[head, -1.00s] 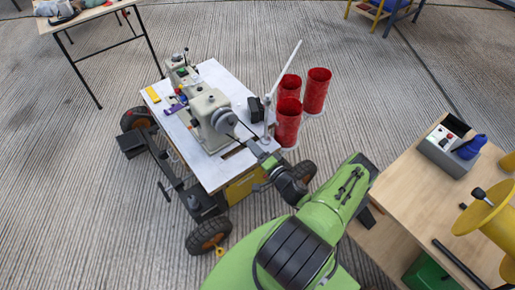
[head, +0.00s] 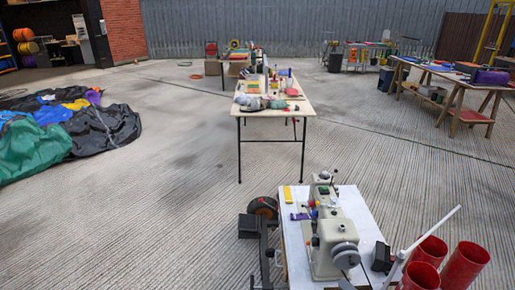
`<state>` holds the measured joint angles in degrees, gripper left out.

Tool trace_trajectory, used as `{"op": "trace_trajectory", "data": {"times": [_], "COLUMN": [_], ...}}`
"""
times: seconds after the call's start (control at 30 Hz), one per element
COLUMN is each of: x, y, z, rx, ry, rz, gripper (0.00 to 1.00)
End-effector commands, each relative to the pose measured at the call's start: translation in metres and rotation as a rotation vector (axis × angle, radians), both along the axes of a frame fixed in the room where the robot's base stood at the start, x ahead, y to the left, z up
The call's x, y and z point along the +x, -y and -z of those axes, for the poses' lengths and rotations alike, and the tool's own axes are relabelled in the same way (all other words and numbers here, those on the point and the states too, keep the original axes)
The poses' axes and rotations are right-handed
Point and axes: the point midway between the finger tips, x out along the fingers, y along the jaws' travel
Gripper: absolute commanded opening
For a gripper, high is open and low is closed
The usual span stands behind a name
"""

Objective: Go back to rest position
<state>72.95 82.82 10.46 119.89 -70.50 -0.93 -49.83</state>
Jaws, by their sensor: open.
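My gripper is not clearly seen in the head view. A small dark piece shows at the bottom edge below the sewing machine's handwheel, and I cannot tell whether it belongs to the machine or to my arm. The cream sewing machine (head: 326,240) stands on a white-topped wheeled cart (head: 296,262) at the bottom centre right. The lower part of the cart is cut off by the frame.
Red cylinders (head: 465,266) stand beside the cart at the lower right, near a white rod (head: 433,231). A cluttered table (head: 252,112) stands behind it. Crumpled coloured fabric (head: 100,132) lies at left. A long workbench (head: 450,72) is at right. Ribbed floor between is open.

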Motion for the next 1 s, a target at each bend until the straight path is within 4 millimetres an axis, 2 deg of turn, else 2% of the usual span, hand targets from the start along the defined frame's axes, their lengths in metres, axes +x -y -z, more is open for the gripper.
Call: {"op": "trace_trajectory", "data": {"times": [0.03, 0.2, 0.4, 0.5, 0.77, 1.0], "x": [0.004, 0.000, -0.020, -0.035, -0.088, -0.156], "y": [-0.016, -0.064, -0.104, -0.117, -0.142, -0.150], "z": [-0.021, -0.067, -0.125, -0.157, -0.247, -0.322], "rx": [-0.062, -0.252, -0.508, -0.641, -0.950, -1.091], "ry": [-0.031, -0.177, -0.364, -0.454, -0.613, -0.638], "rz": [-0.110, -0.412, -0.637, -0.687, -0.640, -0.430], "gripper": [0.48, 0.48, 0.48, 0.48, 0.48, 0.48]}}
